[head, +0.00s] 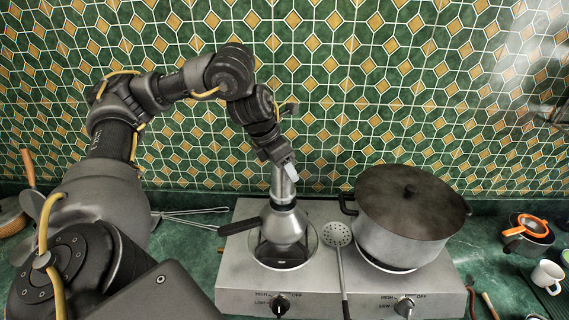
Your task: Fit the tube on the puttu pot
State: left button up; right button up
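The puttu pot (284,227) is a silvery, rounded vessel with a narrowing neck and a dark handle to the left. It stands on the left burner of the hotplate. The shiny metal tube (282,187) stands about upright directly above the pot's neck. Its lower end appears to meet the neck, but I cannot tell whether it is seated. My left gripper (287,170) reaches down from above to the tube's upper part, which it hides. One pale finger shows at the right; its grip on the tube is unclear. My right gripper is not in view.
A large lidded pot (405,225) stands on the right burner of the hotplate (240,275). A slotted ladle (338,236) lies between the burners. Wire tongs or a whisk (190,215) lie at left. A tiled wall rises behind.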

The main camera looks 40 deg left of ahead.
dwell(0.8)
pick_arm(q)
jog(key=shift+f+b, duration=0.9)
jog(key=shift+f, duration=0.75)
jog(key=o, duration=1.1)
jog(key=shift+o, duration=0.2)
jog(key=p+v, duration=0.4)
jog(key=v, duration=0.6)
jog(key=shift+r, duration=0.4)
jog(key=shift+s, duration=0.1)
